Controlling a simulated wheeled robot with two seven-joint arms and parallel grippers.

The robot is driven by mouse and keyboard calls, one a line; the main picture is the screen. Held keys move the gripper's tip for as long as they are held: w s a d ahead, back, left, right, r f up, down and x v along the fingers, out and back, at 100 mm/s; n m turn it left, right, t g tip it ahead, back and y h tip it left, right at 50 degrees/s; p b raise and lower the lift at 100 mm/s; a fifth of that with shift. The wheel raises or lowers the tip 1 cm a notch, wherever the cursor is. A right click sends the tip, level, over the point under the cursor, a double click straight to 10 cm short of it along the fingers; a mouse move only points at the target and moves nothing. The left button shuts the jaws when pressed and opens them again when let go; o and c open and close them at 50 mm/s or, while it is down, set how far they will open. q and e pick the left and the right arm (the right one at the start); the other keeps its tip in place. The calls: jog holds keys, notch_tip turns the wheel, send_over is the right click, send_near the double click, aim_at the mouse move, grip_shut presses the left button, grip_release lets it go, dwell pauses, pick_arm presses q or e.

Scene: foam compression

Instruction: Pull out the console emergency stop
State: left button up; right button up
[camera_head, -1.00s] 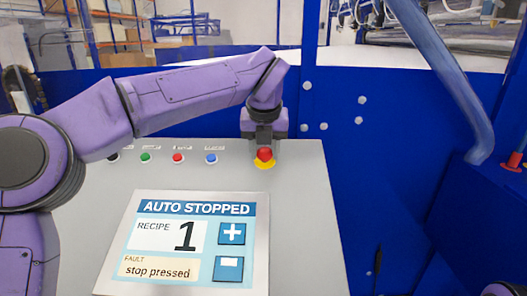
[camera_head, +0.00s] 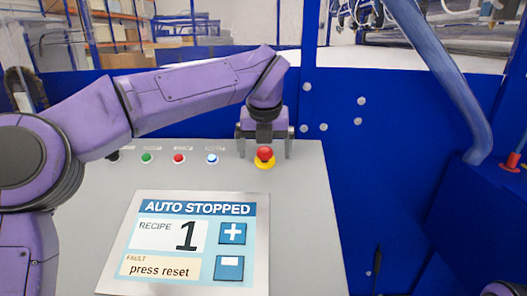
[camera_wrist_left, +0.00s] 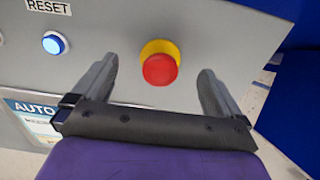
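The console emergency stop is a red mushroom button (camera_head: 264,153) on a yellow ring at the console's upper right. It also shows in the left wrist view (camera_wrist_left: 160,69), standing clear of the ring. My left gripper (camera_head: 264,153) is open, with one finger on each side of the button and a gap to both. In the left wrist view the open fingers (camera_wrist_left: 158,88) hold nothing. The console screen (camera_head: 185,240) reads AUTO STOPPED, recipe 1, fault "press reset". My right gripper is not recognisable in view; only a small purple arm part shows at the lower right edge.
Green (camera_head: 146,158), red (camera_head: 179,158) and lit blue (camera_head: 212,159) buttons sit in a row left of the stop. The wrist view labels the blue one RESET. A blue panel (camera_head: 350,180) stands right of the console, with a slanted blue tube (camera_head: 440,75) beyond.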

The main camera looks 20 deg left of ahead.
pick_arm(q)
jog(key=shift+w+f, duration=0.15)
jog(key=shift+w, duration=0.05)
jog(key=shift+s, duration=0.1)
jog(key=p+v, duration=0.4)
jog(key=v, duration=0.3)
dwell(0.4)
jog(key=shift+a, duration=0.15)
